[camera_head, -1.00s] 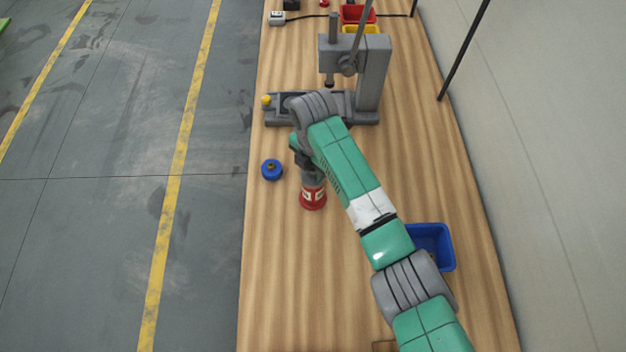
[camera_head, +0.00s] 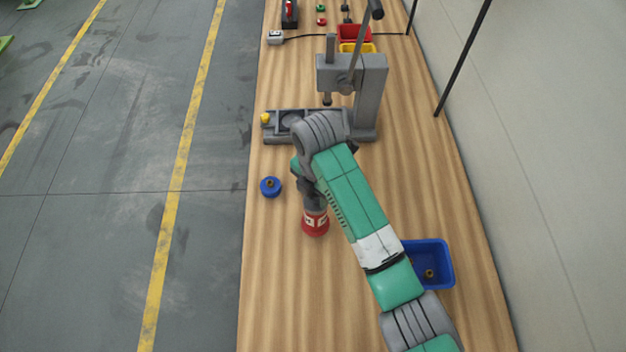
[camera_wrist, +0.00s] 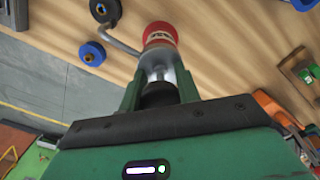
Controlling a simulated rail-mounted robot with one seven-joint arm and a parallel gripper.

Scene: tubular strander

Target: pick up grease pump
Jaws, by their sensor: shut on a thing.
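The grease pump (camera_head: 315,222) has a red base with a pale label and a grey upper body. In the wrist view the pump (camera_wrist: 161,50) sits between the green fingers, red end away from me, with a bent grey pipe on its left. My gripper (camera_wrist: 158,88) is shut on its grey body. In the head view my gripper (camera_head: 310,188) is partly hidden by my arm, and the pump stands roughly upright below it. I cannot tell for sure whether its base is clear of the bench.
A blue round part (camera_head: 270,187) lies left of the pump on the wooden bench (camera_head: 280,300). A grey press (camera_head: 365,95) stands behind. A blue bin (camera_head: 447,265) is at the right, beside my arm. Red (camera_head: 354,33) and yellow bins are farther back. The front left bench is clear.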

